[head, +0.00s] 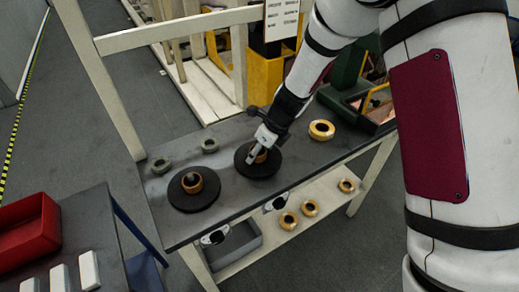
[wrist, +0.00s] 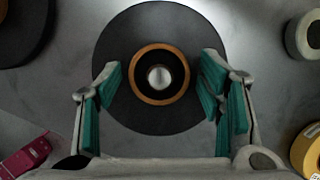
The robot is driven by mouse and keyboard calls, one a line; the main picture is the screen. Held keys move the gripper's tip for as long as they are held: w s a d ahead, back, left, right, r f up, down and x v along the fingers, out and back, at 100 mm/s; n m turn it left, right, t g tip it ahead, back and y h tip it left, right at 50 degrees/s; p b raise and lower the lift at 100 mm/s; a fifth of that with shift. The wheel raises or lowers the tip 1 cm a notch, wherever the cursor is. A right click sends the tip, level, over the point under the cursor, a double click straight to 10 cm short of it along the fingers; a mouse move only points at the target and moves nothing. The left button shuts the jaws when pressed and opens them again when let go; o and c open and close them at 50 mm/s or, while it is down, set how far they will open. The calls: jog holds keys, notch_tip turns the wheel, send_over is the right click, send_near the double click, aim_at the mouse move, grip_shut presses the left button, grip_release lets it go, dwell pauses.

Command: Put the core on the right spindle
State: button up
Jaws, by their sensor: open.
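The copper-coloured core (wrist: 138,87) sits around the right spindle, whose silver tip (wrist: 159,77) shows through its hole in the wrist view. The right spindle's black disc (wrist: 125,40) lies flat under it. In the head view the right disc (head: 262,172) and the core on it (head: 262,155) are partly hidden by my gripper (head: 254,157). My gripper, also in the wrist view (wrist: 163,95), is open. Its green-padded fingers stand on either side of the core, with gaps between them and it. How far down the core sits cannot be told.
A second black disc (head: 183,205) at left carries another copper ring (head: 188,188). A yellow roll (head: 321,138) lies at right. More rolls (head: 309,213) and a grey bin (head: 236,248) stand on the lower shelf.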

jog(key=s+d+r+n, duration=0.4)
jog(key=s+r, duration=0.1)
jog(key=r, duration=0.4)
jog(key=s+d+r+n+t+p, duration=0.1)
jog(key=s+d+r+n, duration=0.3)
jog(key=r, duration=0.4)
jog(key=s+d+r+n, duration=0.4)
jog(key=s+r, duration=0.1)
jog(key=r, duration=0.4)
jog(key=s+d+r+n+h, duration=0.1)
jog(key=s+d+r+n, duration=0.1)
jog(key=s+d+n, duration=0.3)
jog(key=s+d+r+n+t+h, duration=0.1)
jog(key=s+d+r+n+h, duration=0.1)
jog(key=s+d+n, duration=0.2)
jog(key=s+n, duration=0.3)
jog(key=s, duration=0.4)
jog(key=shift+d+n+t+h, duration=0.3)
jog(key=shift+d, duration=0.05)
